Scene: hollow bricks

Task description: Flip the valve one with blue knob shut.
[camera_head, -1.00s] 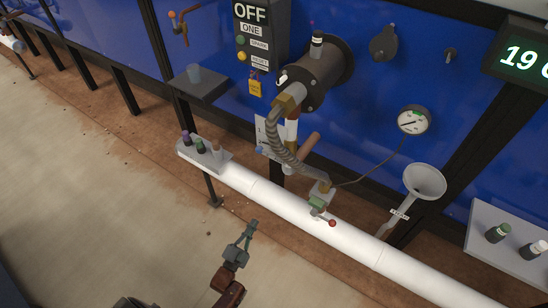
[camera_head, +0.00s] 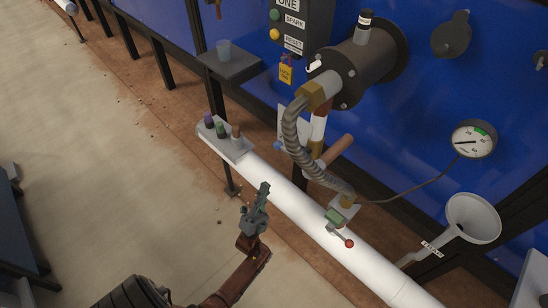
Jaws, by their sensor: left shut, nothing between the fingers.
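The blue knob (camera_head: 278,146) shows as a small blue ball just left of the ribbed hose, below the dark cylinder. Its lever and valve body are mostly hidden behind the hose, so I cannot tell the lever's exact setting. A second valve (camera_head: 335,216), greenish with a red knob (camera_head: 349,243), sits on the white pipe. My left gripper (camera_head: 264,187) is shut and empty. It points up the picture in front of the white pipe, below and left of the blue knob and apart from it. My right gripper is not in view.
The white pipe (camera_head: 285,190) runs diagonally between my left gripper and the blue knob. A gauge (camera_head: 473,139) and funnel (camera_head: 473,219) stand right. Floor at left is clear.

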